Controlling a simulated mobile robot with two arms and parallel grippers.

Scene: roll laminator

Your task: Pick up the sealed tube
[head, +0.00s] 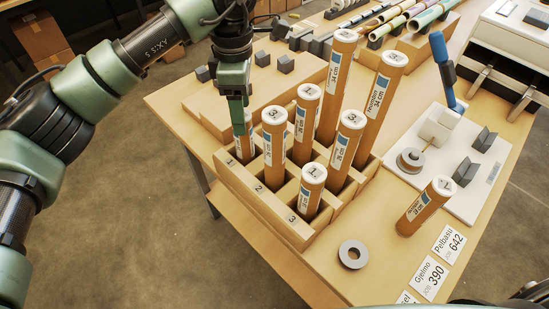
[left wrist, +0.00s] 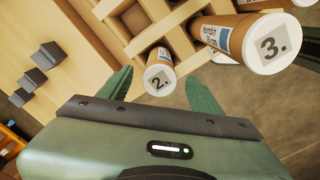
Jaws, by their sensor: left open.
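Several brown cardboard tubes with white, numbered end caps stand upright in a wooden rack (head: 262,203); I cannot tell which is the sealed one. My left gripper (head: 238,110) points down over the rack's left back corner, at a short tube (head: 243,143) partly hidden by its fingers. In the left wrist view, my left gripper (left wrist: 160,88) is open, with a tube capped "2." (left wrist: 160,78) between and just beyond its fingers. A tube capped "3." (left wrist: 262,42) is close to the right finger. Another tube (head: 423,207) stands alone on the table. My right gripper is out of view.
Taller tubes (head: 335,85) stand behind the left gripper's tube. A grey ring (head: 352,254) and name cards (head: 430,277) lie at the table's front. A white board (head: 463,165) with a blue-handled tool (head: 443,65) is at right. Grey blocks (head: 286,63) sit behind.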

